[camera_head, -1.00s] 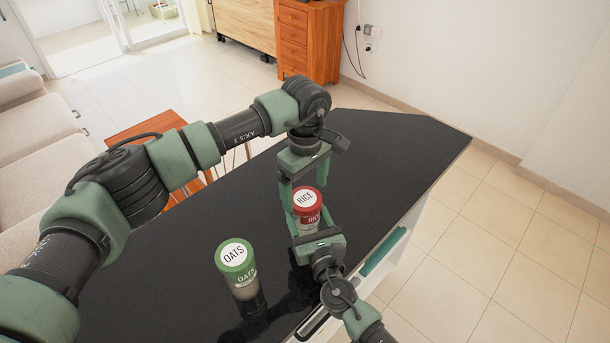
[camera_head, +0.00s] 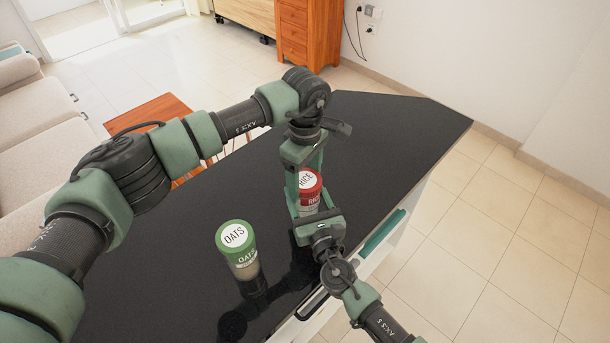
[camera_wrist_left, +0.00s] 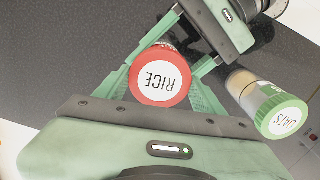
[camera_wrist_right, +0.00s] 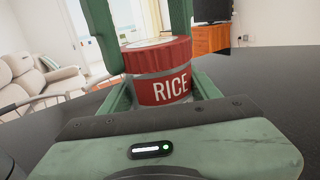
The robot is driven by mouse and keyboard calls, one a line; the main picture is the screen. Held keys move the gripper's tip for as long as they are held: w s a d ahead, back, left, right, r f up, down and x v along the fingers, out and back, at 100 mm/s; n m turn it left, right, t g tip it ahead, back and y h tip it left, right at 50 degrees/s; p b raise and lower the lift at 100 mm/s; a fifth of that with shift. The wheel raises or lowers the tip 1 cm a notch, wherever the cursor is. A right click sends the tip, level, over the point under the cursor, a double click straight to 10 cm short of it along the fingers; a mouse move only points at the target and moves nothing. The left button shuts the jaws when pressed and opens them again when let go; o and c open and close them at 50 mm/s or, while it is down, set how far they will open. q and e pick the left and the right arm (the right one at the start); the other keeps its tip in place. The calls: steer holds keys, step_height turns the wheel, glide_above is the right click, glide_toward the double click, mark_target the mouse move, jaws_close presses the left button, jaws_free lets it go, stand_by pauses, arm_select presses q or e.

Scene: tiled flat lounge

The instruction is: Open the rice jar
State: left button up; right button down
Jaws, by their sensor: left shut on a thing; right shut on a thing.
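The rice jar (camera_head: 312,202) stands upright on the dark tabletop, with its red body label towards the head camera. Its red lid (camera_head: 309,181) has a white RICE disc, which faces up in the left wrist view (camera_wrist_left: 160,76). My left gripper (camera_head: 304,180) points down from above and is shut on the lid, a finger on either side. My right gripper (camera_head: 306,209) comes in low from the near side and is shut on the jar body. The right wrist view shows the lid (camera_wrist_right: 158,55) seated on the body (camera_wrist_right: 162,88), with no clear gap.
An oats jar (camera_head: 237,248) with a green lid stands left of my right gripper, close by. The black tabletop (camera_head: 390,130) is clear behind and to the right. The table's right edge is near my right arm. A sofa (camera_head: 35,130) and wooden cabinet (camera_head: 306,35) are farther off.

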mark_target(305, 180)
arm_select(q)
steer(key=n, duration=0.6)
steer(key=shift+n, duration=0.3)
steer(key=n, duration=0.6)
steer(key=shift+n, duration=0.3)
steer(key=n, duration=1.3)
steer(key=shift+r+n, duration=0.1)
steer(key=shift+n, duration=0.2)
steer(key=shift+r, duration=0.2)
steer(key=shift+r, duration=0.9)
steer(key=shift+r, duration=0.1)
steer(key=shift+r, duration=1.9)
arm_select(e)
steer(key=shift+c, duration=1.4)
jaws_free()
